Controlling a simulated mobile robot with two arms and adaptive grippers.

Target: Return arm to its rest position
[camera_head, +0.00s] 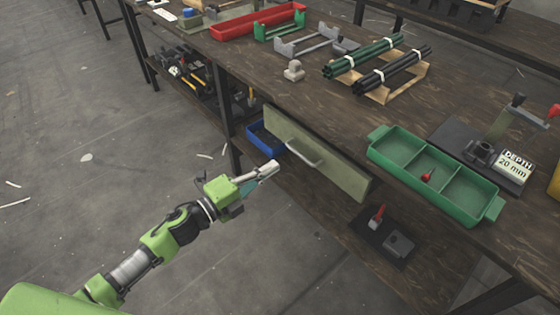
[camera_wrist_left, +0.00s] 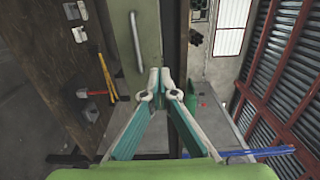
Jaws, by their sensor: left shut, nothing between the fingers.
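My left arm comes in from the lower left in the head view. Its gripper (camera_head: 270,168) is shut and empty, with the fingertips close to the front of an olive-green drawer (camera_head: 345,178) under the bench. I cannot tell whether they touch it. In the left wrist view the two fingers (camera_wrist_left: 160,75) meet at their tips beside the drawer front (camera_wrist_left: 150,20). The drawer's pale handle (camera_head: 303,153) lies just right of the fingertips; it also shows in the left wrist view (camera_wrist_left: 137,42). My right gripper is not in view.
A green three-part tray (camera_head: 430,170) sits at the bench's front edge. Bundled dark rods (camera_head: 393,70) and a red tray (camera_head: 260,20) stand farther back. A blue bin (camera_head: 264,138) shows beside the drawer. The floor left of my arm is mostly clear.

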